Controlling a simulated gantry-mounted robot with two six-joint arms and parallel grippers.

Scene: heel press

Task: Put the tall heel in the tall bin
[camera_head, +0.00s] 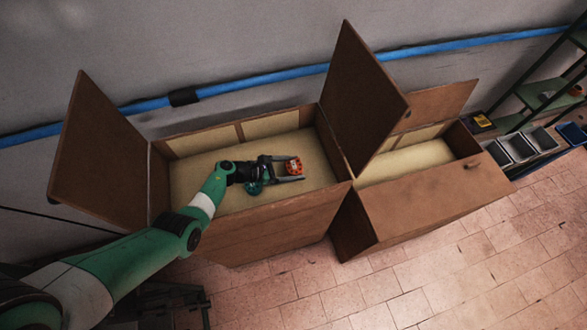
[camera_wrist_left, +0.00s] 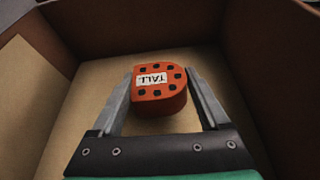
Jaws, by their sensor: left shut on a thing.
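The tall heel (camera_head: 293,165) is an orange-red, D-shaped block with dark dots and a white label reading TALL. It also shows in the left wrist view (camera_wrist_left: 158,90), upside down in its lettering. My left gripper (camera_head: 300,169) is shut on the heel, with one grey finger on each side of it. Gripper and heel are over the inside of the left open brown box (camera_head: 215,232), whose pale floor shows below. I cannot tell how high the heel is above that floor. No label marks either box as the tall bin. My right gripper is not in view.
A second brown box (camera_head: 440,200) stands to the right, partly covered, with a pale interior. Raised brown flaps (camera_head: 362,95) stand between and beside the boxes. A blue pipe (camera_head: 250,82) runs along the wall. Shelving and small grey bins (camera_head: 518,148) stand at far right.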

